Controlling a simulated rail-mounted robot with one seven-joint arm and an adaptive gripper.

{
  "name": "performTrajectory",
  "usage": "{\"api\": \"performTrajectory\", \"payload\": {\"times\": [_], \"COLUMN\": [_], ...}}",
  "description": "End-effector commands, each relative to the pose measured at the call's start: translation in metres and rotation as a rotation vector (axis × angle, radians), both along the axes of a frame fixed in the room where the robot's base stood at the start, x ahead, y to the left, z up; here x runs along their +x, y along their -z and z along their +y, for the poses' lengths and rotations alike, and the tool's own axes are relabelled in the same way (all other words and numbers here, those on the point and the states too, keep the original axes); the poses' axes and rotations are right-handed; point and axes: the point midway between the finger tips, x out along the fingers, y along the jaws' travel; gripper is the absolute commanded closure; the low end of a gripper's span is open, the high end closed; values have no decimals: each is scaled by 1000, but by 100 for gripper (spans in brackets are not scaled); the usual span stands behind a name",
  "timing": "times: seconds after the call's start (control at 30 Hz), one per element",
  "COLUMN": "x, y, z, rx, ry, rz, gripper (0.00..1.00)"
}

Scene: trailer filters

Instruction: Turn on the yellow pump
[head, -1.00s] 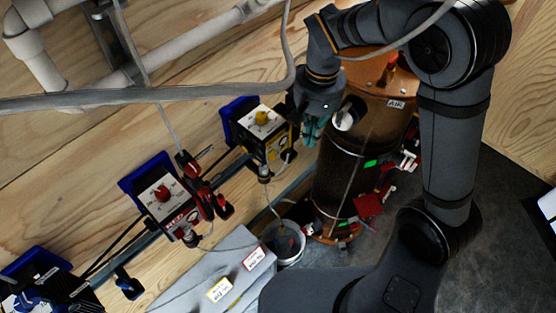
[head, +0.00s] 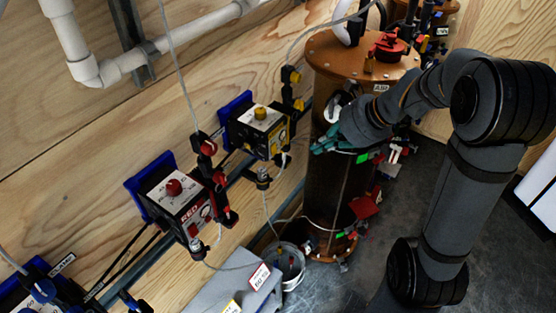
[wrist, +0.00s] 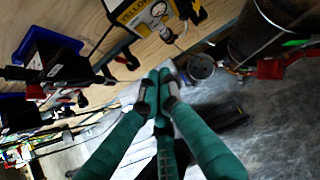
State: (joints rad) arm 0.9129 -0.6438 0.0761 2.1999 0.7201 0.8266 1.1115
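The yellow pump (head: 256,132) is a box with a white top panel and a yellow knob (head: 260,113), mounted on the wooden wall over a blue bracket. In the wrist view its front with the "YELLOW" label (wrist: 146,16) shows at the top edge; its knob cannot be made out there. My gripper (head: 325,146) has teal fingers and is right of the pump, apart from it, in front of the brown cylinder. In the wrist view its fingertips (wrist: 158,86) come together with nothing seen between them.
The red pump (head: 178,200) is left of the yellow one. The brown cylinder (head: 325,195) stands to the right, a white bucket (head: 290,268) below. Hoses and valve fittings (head: 292,88) hang around the yellow pump. Dark floor is open at right.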

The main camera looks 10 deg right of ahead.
Motion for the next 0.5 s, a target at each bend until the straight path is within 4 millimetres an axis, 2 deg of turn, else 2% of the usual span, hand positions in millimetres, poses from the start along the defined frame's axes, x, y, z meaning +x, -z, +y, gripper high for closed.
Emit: {"api": "performTrajectory", "payload": {"times": [0.2,0.5], "x": [0,0], "y": [1,1], "z": [-1,-1], "rx": [49,50], "ry": [92,94], "rz": [48,51], "gripper": [100,100]}}
